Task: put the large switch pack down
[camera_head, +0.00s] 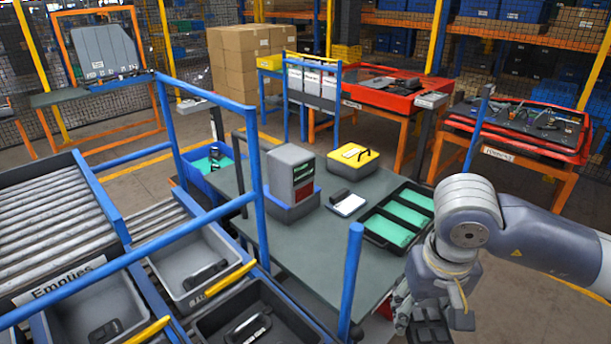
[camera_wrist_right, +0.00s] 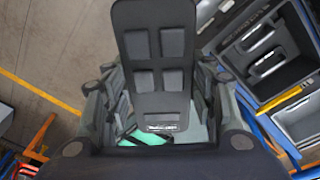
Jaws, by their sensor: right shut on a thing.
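My right gripper (camera_head: 432,318) hangs low at the right front corner of the work table (camera_head: 300,245), in the head view. In the right wrist view its fingers (camera_wrist_right: 160,112) are closed on a dark, flat switch pack (camera_wrist_right: 155,55) with several grey raised pads and a small light label. The pack stretches away from the fingers and hides much of what lies behind it. In the head view the pack is mostly hidden by the gripper. A black tray with green compartments (camera_head: 398,216) lies on the table, left of and beyond the gripper. My left gripper is not in view.
Blue posts (camera_head: 350,280) rise at the table's front. Grey totes (camera_head: 200,262) with dark parts stand at left. The table's middle front is bare.

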